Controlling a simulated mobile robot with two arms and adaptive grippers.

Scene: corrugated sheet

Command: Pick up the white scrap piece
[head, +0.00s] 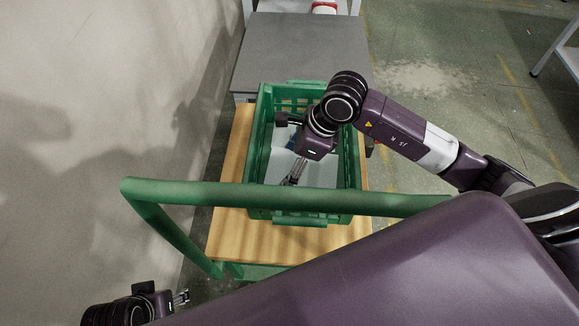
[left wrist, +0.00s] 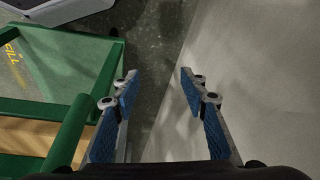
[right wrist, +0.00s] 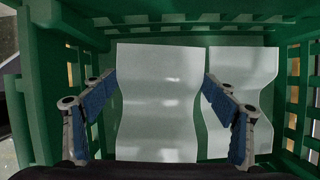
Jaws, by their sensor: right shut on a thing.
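The held white scrap piece (right wrist: 158,105) is a wavy-edged sheet in the right wrist view. My right gripper (right wrist: 159,79) is shut on it, with one blue-padded finger at each side edge. In the head view, my right gripper (head: 291,181) reaches down into the green crate (head: 355,165). A second white piece (right wrist: 243,70), with a curved notch, lies to the right of the held one in the crate. My wrist hides part of the crate in the head view. My left gripper (left wrist: 155,78) is open and empty, outside the cart; it also shows at the head view's lower left (head: 182,298).
The crate stands on the wooden top (head: 228,215) of a cart with a green tube handle (head: 285,197). A grey table (head: 300,50) stands behind it. A wall (head: 90,90) is close on the left. The floor at right is mostly clear.

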